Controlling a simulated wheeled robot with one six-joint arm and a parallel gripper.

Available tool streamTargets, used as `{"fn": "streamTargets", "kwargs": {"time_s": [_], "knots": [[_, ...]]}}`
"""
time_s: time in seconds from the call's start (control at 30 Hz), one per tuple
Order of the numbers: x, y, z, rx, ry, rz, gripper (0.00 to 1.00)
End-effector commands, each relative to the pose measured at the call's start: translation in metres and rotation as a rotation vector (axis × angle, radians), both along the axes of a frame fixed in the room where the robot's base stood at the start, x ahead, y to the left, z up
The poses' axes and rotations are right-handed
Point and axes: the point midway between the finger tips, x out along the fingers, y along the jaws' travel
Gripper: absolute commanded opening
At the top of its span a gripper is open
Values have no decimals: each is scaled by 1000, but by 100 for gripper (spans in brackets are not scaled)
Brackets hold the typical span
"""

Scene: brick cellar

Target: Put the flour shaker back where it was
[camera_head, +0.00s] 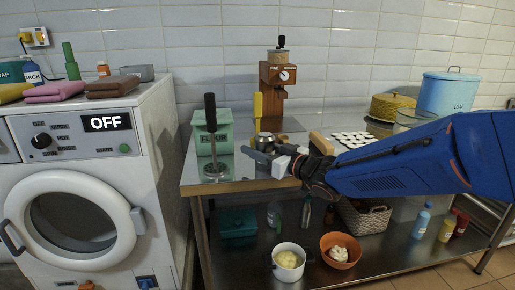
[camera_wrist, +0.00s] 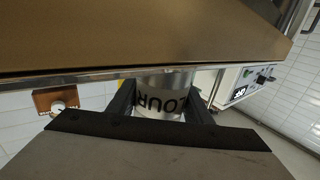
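The flour shaker (camera_wrist: 163,100) is a metal can with dark lettering, of which "OUR" shows in the wrist view. My gripper (camera_wrist: 162,108) has one finger on each side of it, close against its walls. In the head view my gripper (camera_head: 262,158) is at the table's front edge, and the metal shaker (camera_head: 265,138) shows just behind the fingers. Its lower part is hidden, so I cannot tell whether it touches the table. A green box (camera_head: 222,126) labelled like "FLOUR" stands to the left, partly behind a black-handled metal tool (camera_head: 211,125).
A wooden grinder (camera_head: 276,88) stands behind my gripper, with a yellow-handled item (camera_head: 257,108) beside it. A board with white pieces (camera_head: 352,139) lies to the right, near a blue tin (camera_head: 447,94). A washing machine (camera_head: 75,150) borders the table's left. The lower shelf holds bowls.

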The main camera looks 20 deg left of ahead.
Motion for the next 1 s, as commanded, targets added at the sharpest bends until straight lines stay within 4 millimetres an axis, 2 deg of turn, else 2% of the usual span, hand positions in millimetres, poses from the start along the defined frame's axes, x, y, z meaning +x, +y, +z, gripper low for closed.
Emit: {"fn": "streamTargets", "kwargs": {"time_s": [0.03, 0.07, 0.1, 0.47, 0.67, 1.0], "knots": [[0, 0, 0, -1, 0, 0, 55], [0, 0, 0, -1, 0, 0, 62], [0, 0, 0, -1, 0, 0, 64], [-1, -1, 4, 1, -1, 0, 64], [-11, -27, 4, 1, 0, -2, 64], [-36, -86, 4, 1, -1, -2, 64]]}}
